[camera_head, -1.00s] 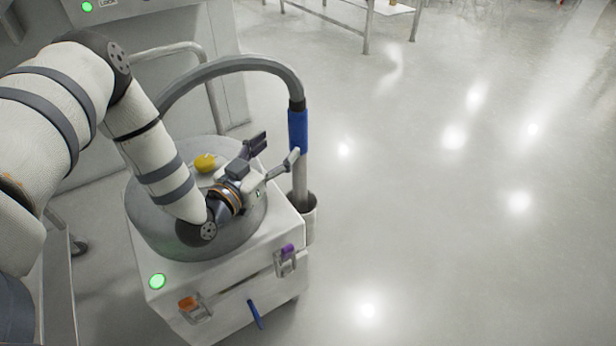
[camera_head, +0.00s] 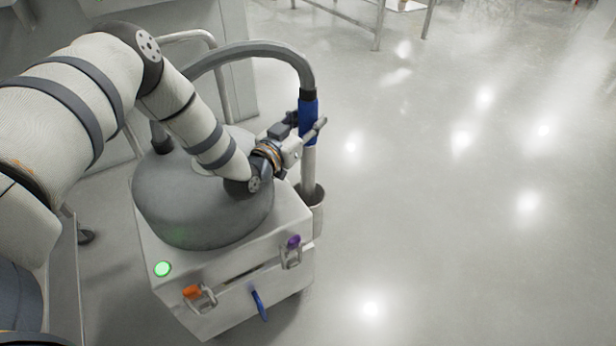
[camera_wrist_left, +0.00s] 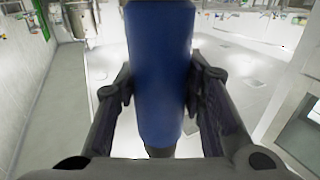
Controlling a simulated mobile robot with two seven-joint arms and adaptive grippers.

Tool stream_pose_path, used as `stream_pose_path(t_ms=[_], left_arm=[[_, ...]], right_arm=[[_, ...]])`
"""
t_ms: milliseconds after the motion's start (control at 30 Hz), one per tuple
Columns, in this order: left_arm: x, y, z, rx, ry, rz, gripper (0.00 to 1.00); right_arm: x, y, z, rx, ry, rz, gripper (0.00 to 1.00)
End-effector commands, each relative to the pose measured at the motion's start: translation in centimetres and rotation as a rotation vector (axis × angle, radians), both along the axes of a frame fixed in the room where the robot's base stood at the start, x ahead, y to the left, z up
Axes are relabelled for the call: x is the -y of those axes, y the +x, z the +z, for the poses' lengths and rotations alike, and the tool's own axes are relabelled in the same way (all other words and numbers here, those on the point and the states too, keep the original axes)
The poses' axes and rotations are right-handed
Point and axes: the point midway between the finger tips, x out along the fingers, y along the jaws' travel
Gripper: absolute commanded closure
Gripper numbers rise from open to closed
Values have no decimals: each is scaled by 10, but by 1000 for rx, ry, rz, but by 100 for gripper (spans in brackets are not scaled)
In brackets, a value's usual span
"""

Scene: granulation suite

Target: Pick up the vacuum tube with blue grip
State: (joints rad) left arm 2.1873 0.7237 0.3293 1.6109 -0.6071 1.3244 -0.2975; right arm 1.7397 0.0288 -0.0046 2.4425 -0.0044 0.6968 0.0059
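The vacuum tube (camera_head: 309,168) rises from a small grey cup beside the vacuum machine, and its hose (camera_head: 250,48) arches back to the left. Its blue grip (camera_head: 308,108) sits high on the upright part. My left gripper (camera_head: 307,121) is at the lower part of the blue grip, with one finger across its near side and the other mostly behind. In the left wrist view the blue grip (camera_wrist_left: 160,70) fills the middle, upright, with a finger pad against each side. The gripper appears shut on it. My right gripper is not in view.
The vacuum machine (camera_head: 225,275) has a round grey lid (camera_head: 195,205), coloured latches and a green light (camera_head: 162,269). A metal frame (camera_head: 376,25) stands at the back. The floor on the right is clear.

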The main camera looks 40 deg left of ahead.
Motion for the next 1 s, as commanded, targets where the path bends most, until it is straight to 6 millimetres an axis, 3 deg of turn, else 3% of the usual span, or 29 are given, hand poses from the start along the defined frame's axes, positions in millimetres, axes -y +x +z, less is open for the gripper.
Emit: stream_pose_path(t_ms=[333,467,1000], left_arm=[[0,0,3,4,0,0,91],[0,1,18,7,-2,0,91],[0,0,157,12,0,-1,91]], right_arm=[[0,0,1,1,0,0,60],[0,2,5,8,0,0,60],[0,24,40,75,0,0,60]])
